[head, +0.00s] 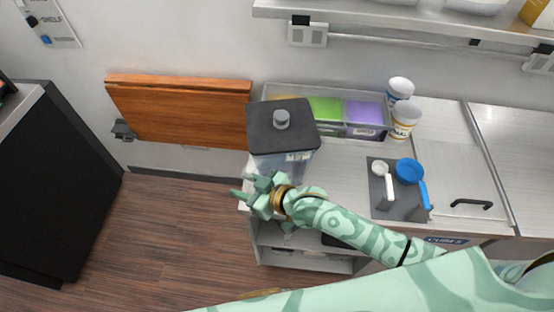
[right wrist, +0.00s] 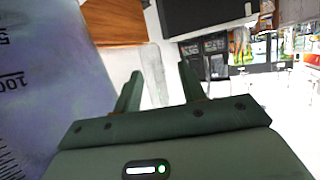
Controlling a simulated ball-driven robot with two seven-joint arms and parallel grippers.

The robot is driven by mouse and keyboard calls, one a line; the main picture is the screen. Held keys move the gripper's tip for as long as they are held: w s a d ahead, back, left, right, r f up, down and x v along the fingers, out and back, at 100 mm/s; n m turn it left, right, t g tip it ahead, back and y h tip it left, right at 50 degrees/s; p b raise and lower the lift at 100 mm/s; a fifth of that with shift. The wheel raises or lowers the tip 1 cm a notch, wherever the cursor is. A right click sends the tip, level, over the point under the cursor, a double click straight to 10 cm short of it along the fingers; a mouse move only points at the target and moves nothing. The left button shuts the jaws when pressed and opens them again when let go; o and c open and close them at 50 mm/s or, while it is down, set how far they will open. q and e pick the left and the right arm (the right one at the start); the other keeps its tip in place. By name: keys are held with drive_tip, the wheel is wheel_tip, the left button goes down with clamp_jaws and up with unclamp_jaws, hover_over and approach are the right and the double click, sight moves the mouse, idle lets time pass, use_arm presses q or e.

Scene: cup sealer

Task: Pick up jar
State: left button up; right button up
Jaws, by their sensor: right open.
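The jar (head: 284,164) looks like a large clear container with a dark square lid (head: 282,124) and a grey knob. It stands upright at the left end of the metal counter in the head view. In the right wrist view its measuring-marked wall (right wrist: 45,80) fills the left side, very close to my gripper. My right gripper (head: 250,194) is open at the jar's front left, and its two fingers (right wrist: 160,85) have nothing solid clearly between them. Whether it touches the jar cannot be told. My left gripper is not in view.
A rack (head: 345,124) with green and purple packs stands behind the jar. White cups (head: 405,119) stand right of it. A dark mat (head: 397,200) holds measuring scoops (head: 409,171). A wooden flap (head: 180,112) is on the wall at left. The floor left of the counter is clear.

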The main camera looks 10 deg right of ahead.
drive_tip(key=shift+w+a+f, duration=0.15)
drive_tip(key=shift+c, duration=0.3)
clamp_jaws()
idle(1.0)
drive_tip(key=shift+w+r, duration=0.1)
drive_tip(key=shift+r, duration=0.1)
